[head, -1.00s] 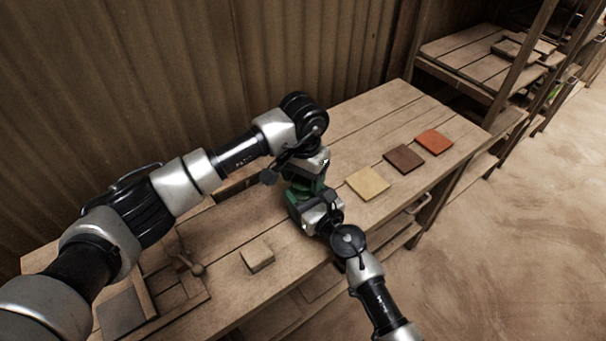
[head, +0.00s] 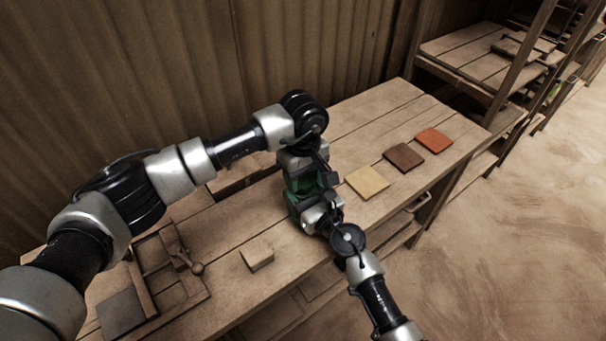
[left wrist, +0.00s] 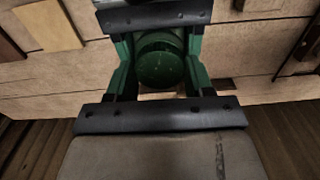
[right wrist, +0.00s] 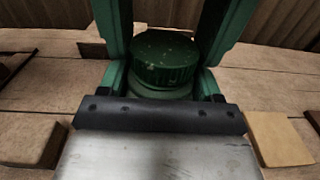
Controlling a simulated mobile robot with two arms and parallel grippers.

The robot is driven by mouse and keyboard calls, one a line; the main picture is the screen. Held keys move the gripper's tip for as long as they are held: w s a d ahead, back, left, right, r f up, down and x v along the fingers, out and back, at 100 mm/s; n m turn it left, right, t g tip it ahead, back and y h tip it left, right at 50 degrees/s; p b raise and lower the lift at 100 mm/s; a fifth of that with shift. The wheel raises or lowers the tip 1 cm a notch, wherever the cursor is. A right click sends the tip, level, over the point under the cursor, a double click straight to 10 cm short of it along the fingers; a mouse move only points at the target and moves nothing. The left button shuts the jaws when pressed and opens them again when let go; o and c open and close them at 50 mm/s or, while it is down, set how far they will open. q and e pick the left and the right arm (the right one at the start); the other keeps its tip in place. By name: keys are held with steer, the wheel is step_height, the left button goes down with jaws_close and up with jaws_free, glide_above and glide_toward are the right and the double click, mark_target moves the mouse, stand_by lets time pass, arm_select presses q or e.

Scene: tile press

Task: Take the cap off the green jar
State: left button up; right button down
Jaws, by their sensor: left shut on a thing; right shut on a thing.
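The green jar (right wrist: 165,93) stands upright on the bench. Its dark green ribbed cap (right wrist: 165,60) sits on top, and the round cap top also shows in the left wrist view (left wrist: 160,66). My left gripper (head: 307,182) comes down from above, its green fingers shut on the cap's two sides. My right gripper (head: 303,207) reaches in low from the front, shut around the jar below the cap. The grippers hide most of the jar and cap in the head view. I cannot tell whether the cap is loosened.
Yellow (head: 367,182), brown (head: 403,158) and orange (head: 434,140) tiles lie right of the jar. A small wooden block (head: 257,254) and a wooden press with a knobbed lever (head: 197,268) are to the left. A corrugated wall (head: 150,80) stands behind the bench.

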arm_select(q)
steer(key=n, duration=0.6)
steer(key=shift+n, duration=0.3)
steer(key=n, duration=0.3)
steer(key=shift+n, duration=0.4)
steer(key=n, duration=1.6)
steer(key=shift+n, duration=0.4)
steer(key=n, duration=0.4)
steer(key=shift+r, duration=0.1)
steer(key=n, duration=0.9)
steer(key=shift+n, duration=0.4)
